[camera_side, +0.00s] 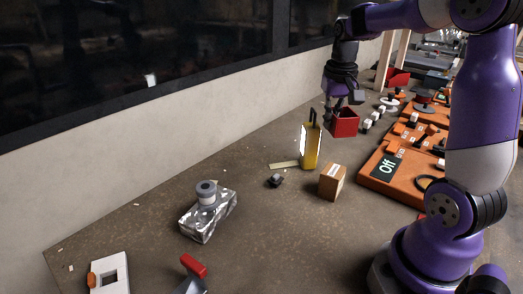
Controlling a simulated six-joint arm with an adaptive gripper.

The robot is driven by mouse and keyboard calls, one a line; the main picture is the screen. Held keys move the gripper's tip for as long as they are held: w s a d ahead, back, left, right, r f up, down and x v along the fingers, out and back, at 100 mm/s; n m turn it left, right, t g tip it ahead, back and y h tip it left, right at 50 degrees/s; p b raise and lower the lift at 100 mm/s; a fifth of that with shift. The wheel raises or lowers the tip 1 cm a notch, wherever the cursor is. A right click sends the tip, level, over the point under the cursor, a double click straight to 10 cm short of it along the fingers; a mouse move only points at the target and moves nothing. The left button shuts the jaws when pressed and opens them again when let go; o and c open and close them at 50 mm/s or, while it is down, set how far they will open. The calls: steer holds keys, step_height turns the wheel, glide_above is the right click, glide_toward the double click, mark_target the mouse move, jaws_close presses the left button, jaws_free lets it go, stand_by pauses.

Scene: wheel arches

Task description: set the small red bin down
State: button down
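The small red bin (345,125) is at the upper middle right, upright with its open top facing up. My gripper (334,110) points down at the bin's left side. One dark finger shows outside the left wall and the other reaches to the rim, so the gripper appears shut on that wall. I cannot tell whether the bin's underside touches the table (260,235).
A yellow lamp (312,147) stands close to the bin's left, with a cardboard box (332,182) in front. Orange cases (392,178) lie to the right, and another red bin (398,77) is behind. The table's centre front is mostly clear.

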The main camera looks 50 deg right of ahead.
steer(key=w+a+f+n, duration=0.1)
steer(key=w+a+n, duration=0.2)
steer(key=a, duration=0.5)
steer(key=w+a+f+n+y, duration=0.1)
steer(key=w+a+n, duration=0.3)
steer(key=a, duration=0.5)
steer(key=w+a+f+n, duration=0.1)
steer(key=w+a+n, duration=0.3)
steer(key=a, duration=0.5)
steer(key=shift+w+n+y, duration=0.1)
steer(key=shift+n+y, duration=0.2)
steer(key=shift+n, duration=0.6)
glide_above(231, 182)
steer(key=f, duration=0.6)
steer(key=shift+s+f, duration=0.25)
steer(key=shift+s, duration=0.05)
steer(key=shift+f, duration=2)
steer(key=shift+f, duration=0.1)
steer(key=c, duration=1)
jaws_free()
steer(key=shift+c, duration=0.2)
